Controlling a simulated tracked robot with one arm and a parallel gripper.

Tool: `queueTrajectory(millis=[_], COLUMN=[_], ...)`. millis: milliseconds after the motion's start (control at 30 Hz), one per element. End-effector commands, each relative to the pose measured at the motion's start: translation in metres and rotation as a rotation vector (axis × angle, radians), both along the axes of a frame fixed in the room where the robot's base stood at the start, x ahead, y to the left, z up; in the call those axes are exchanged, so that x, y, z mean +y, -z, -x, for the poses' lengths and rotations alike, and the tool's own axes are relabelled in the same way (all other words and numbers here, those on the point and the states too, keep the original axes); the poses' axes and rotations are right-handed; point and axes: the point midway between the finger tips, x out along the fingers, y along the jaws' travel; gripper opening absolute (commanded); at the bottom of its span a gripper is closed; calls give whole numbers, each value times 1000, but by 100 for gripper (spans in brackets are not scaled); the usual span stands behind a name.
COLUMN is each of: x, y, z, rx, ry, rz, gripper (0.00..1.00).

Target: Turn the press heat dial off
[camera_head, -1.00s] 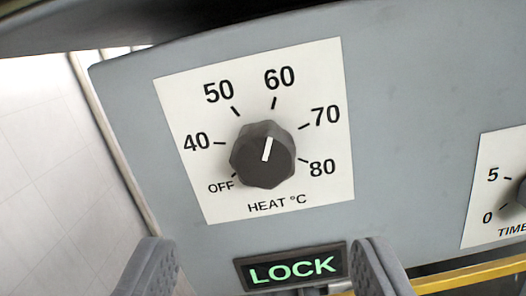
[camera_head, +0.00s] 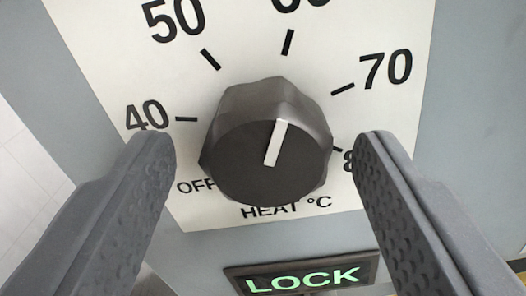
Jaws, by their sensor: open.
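The heat dial (camera_head: 266,150) is a dark grey faceted knob on a white scale plate (camera_head: 100,60). Its white pointer line is directed up and slightly right, toward the 60 mark. The OFF label sits at the lower left of the knob and is partly hidden by it. My gripper (camera_head: 265,160) is open. One finger is left of the knob and the other is right of it, with a gap on both sides. The right finger covers part of the 80 label. I cannot tell how far the fingertips are from the plate.
A lit green LOCK sign (camera_head: 303,279) sits below the heat plate, between the fingers. The grey press panel (camera_head: 470,110) extends to the right. A pale tiled surface (camera_head: 25,185) shows at the left.

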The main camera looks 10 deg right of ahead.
Motion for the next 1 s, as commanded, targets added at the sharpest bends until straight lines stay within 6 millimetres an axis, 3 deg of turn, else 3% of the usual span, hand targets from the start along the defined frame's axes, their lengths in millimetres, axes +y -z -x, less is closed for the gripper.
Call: queueTrajectory(millis=[267,400,433,500,1000], x=[0,-1,-1,7,2], y=[0,0,0,2,3], z=[-1,-1,-1,-1,0], rx=[1,1,1,2,54], ry=[1,1,1,-4,-4], rz=[0,0,0,-3,148], gripper=[55,16,12,13,13])
